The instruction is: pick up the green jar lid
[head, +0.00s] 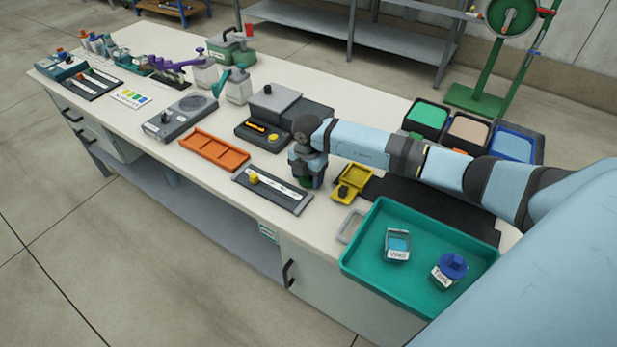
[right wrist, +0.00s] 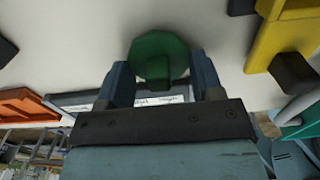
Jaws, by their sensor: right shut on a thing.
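The green jar lid (right wrist: 160,48) is between the two fingers of my right gripper (right wrist: 160,75) in the right wrist view. The gripper is shut on it. In the head view my right gripper (head: 308,172) points down over the bench. Only a small green part of the lid (head: 306,184) shows below the fingers there. I cannot tell whether the lid touches the bench top. A jar labelled "Well" (head: 397,246) stands without a lid in the teal tray (head: 375,276). A jar labelled "Tank" with a blue lid (head: 453,265) stands to its right. My left gripper is not in view.
A grey slotted strip with a yellow knob (head: 272,191) lies left of the gripper. A yellow holder (head: 353,180) stands close on the right. An orange tray (head: 214,150) and a dark scale-like device (head: 270,115) are nearby. Coloured bins (head: 467,133) stand at the back right.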

